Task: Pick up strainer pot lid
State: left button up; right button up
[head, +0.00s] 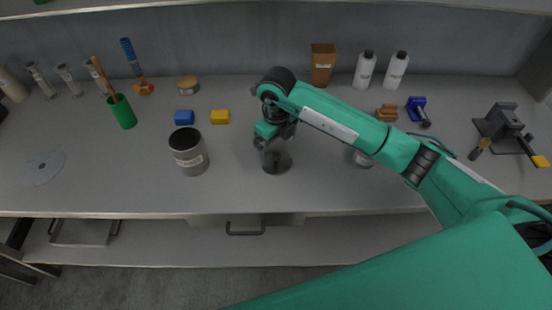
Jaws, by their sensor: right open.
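A dark round piece that looks like the strainer pot lid (279,163) lies on the bench near its middle. My right gripper (264,143) points down just above and at the far left side of it, with its jaws open. I cannot tell whether the fingers touch the lid; the gripper partly hides its far edge. An open grey pot (191,160) with a label stands to the left of the lid. My left gripper is not in view.
A blue block (184,117) and a yellow block (220,117) lie behind the pot. A green cup (123,114) stands further left, and a flat grey disc (43,169) lies at the far left. A labelled can (363,160) is partly under my right arm. Bench front is clear.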

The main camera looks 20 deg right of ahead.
jog(key=shift+f, duration=0.35)
jog(key=f, duration=0.1)
jog(key=f+p, duration=0.2)
jog(key=shift+w+a+f, duration=0.25)
jog(key=shift+w+f, duration=0.05)
jog(key=shift+w, duration=0.05)
jog(key=shift+f, duration=0.45)
jog(key=c, duration=0.9)
notch_tip(320, 180, up, 14)
jog(key=b, duration=0.3)
notch_tip(320, 180, up, 6)
send_over(274, 153)
